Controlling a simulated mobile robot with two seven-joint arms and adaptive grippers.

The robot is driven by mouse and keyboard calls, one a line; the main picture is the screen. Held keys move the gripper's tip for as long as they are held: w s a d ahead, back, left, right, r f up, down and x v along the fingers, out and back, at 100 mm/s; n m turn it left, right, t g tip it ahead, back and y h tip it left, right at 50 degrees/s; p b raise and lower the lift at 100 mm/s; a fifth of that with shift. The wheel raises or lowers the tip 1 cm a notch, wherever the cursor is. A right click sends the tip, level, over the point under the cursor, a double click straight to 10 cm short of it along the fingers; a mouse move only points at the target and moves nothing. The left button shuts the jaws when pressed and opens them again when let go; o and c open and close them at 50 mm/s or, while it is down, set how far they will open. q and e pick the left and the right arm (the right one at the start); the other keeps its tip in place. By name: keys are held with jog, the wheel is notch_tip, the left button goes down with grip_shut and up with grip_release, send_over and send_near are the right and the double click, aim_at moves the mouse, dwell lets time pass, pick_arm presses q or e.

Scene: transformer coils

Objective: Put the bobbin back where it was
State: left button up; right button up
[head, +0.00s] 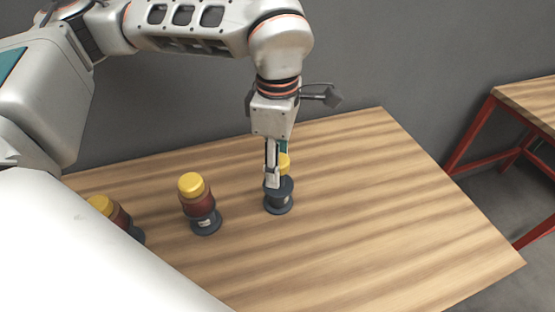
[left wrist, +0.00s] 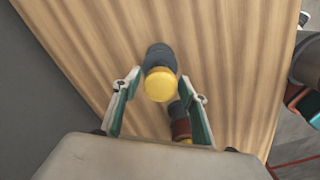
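A dark grey bobbin (head: 279,200) with a yellow top stands upright on the wooden table, below my left gripper (head: 272,180). In the left wrist view its yellow top (left wrist: 160,85) and dark body (left wrist: 158,56) show between and ahead of the two fingers. My left gripper (left wrist: 158,105) is open there, with a visible gap on each side of the yellow top. In the head view the near finger hides part of the bobbin. My right gripper is in neither view.
A yellow-topped, dark red coil piece (head: 196,196) stands left of the bobbin. Another (head: 120,216) stands farther left, partly hidden. The table (head: 390,220) is clear on the right. A grey wall is behind; a red-framed table (head: 475,130) stands at far right.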

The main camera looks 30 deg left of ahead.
pick_arm(q)
jog(key=shift+r, duration=0.1)
notch_tip(320, 180, up, 12)
jog(key=p, duration=0.1)
jog(key=shift+p, duration=0.3)
dwell(0.3)
dwell(0.5)
